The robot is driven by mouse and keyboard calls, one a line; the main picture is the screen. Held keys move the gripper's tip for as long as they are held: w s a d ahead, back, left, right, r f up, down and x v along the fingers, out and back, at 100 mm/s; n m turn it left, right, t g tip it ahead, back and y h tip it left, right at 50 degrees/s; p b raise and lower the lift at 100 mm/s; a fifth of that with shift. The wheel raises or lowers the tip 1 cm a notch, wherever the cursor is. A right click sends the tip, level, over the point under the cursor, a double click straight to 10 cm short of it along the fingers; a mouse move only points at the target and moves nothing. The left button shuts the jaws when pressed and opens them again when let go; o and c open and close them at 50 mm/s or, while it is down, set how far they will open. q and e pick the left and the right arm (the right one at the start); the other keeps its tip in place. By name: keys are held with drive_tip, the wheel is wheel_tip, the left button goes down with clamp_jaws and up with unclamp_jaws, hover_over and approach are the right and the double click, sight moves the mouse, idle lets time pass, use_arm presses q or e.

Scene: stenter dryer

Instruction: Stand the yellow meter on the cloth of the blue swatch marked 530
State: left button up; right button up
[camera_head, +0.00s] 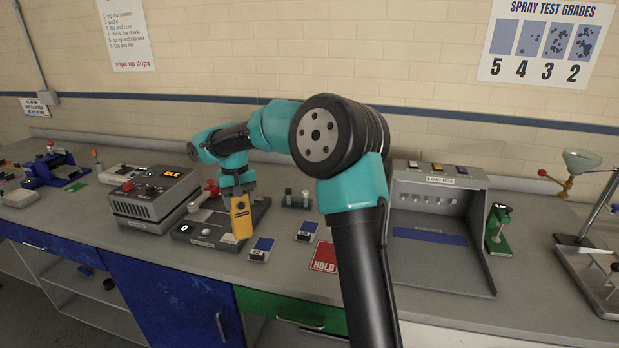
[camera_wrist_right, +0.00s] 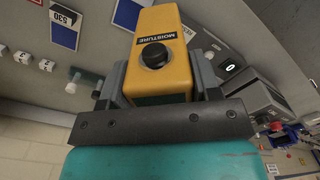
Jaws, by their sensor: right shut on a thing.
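The yellow meter (camera_head: 241,217), marked MOISTURE in the right wrist view (camera_wrist_right: 165,50), is held upright in my right gripper (camera_head: 237,190). The jaws (camera_wrist_right: 160,88) are shut on its sides. It hangs at the front edge of the scale, left of the swatches. The blue swatch marked 530 (camera_wrist_right: 64,36) shows at the upper left of the wrist view, its cloth bare. It appears to be the right-hand swatch (camera_head: 308,227) in the head view, where its label is too small to read. Another blue swatch (camera_head: 265,243) lies nearer the meter. My left gripper is not in view.
A red HOLD card (camera_head: 323,258) lies right of the swatches, with the light box (camera_head: 436,228) beyond. The grey oven unit (camera_head: 152,198) is on the left. The bench's front edge runs close below the swatches.

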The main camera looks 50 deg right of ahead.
drive_tip(key=s+d+m, duration=0.2)
drive_tip(key=d, duration=0.9)
drive_tip(key=s+d+m, duration=0.2)
drive_tip(key=s+d, duration=0.1)
drive_tip(key=d, duration=0.9)
drive_tip(key=shift+d, duration=0.3)
drive_tip(key=shift+s+f, duration=0.1)
drive_tip(key=shift+f, duration=0.1)
wheel_tip(320, 180, down, 7)
drive_tip(key=shift+r, duration=0.2)
drive_tip(key=o, duration=1.3)
drive_tip(key=shift+o, duration=0.2)
